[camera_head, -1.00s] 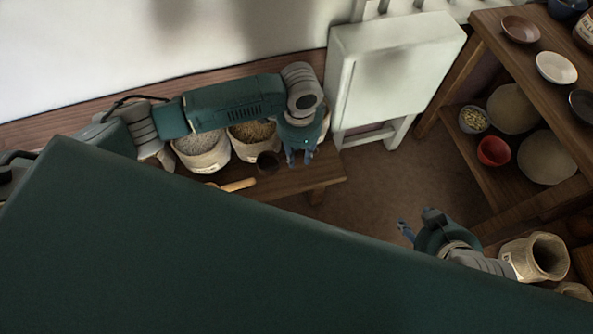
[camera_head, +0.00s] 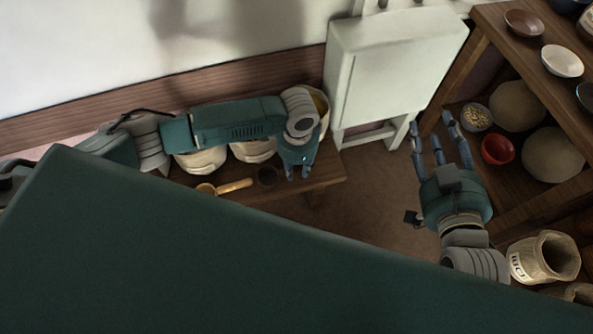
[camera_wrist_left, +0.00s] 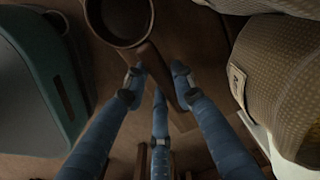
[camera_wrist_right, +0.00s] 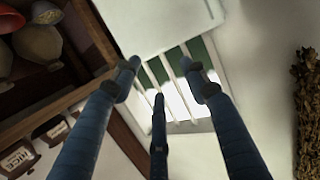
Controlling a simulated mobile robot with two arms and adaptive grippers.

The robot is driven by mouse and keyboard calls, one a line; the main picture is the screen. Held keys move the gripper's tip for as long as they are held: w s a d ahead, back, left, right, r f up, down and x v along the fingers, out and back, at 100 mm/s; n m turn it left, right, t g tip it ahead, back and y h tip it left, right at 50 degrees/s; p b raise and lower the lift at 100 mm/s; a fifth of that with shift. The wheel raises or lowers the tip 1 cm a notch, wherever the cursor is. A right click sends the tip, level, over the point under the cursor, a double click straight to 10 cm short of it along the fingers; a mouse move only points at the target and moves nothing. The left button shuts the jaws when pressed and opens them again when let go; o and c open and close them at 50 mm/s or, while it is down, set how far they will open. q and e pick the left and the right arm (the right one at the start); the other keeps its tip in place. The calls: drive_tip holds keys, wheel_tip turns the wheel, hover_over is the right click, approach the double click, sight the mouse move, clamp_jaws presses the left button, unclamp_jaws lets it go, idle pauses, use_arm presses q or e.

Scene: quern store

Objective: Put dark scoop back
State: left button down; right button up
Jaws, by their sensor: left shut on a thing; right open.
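The dark scoop (camera_head: 268,177) shows in the head view over the front part of the low wooden bench, left of my left gripper (camera_head: 296,174). In the left wrist view its round dark bowl (camera_wrist_left: 122,18) is at the top, and its handle runs down between the fingers of my left gripper (camera_wrist_left: 155,82), which is shut on it. I cannot tell whether the bowl touches the bench. My right gripper (camera_head: 438,126) is open and empty in front of the shelf; its spread fingers also show in the right wrist view (camera_wrist_right: 162,80).
A light wooden scoop (camera_head: 235,186) lies on the bench (camera_head: 325,172). Sacks (camera_head: 202,162) stand behind it, partly hidden by my left arm. A white cabinet (camera_head: 390,70) stands right of the bench. The shelf (camera_head: 470,165) at right holds bowls, including a red one (camera_head: 497,149).

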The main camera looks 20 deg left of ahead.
use_arm(q)
drive_tip(key=shift+f, duration=0.6)
use_arm(e)
drive_tip(key=r, duration=0.1)
drive_tip(key=r+t, duration=0.1)
drive_tip(key=shift+w+a+r, duration=0.25)
drive_tip(key=shift+w+r, duration=0.05)
drive_tip(key=shift+r, duration=0.05)
use_arm(q)
drive_tip(key=shift+f, duration=0.15)
drive_tip(key=c, duration=1.4)
unclamp_jaws()
drive_tip(key=shift+c, duration=0.2)
use_arm(e)
drive_tip(key=shift+f, duration=0.1)
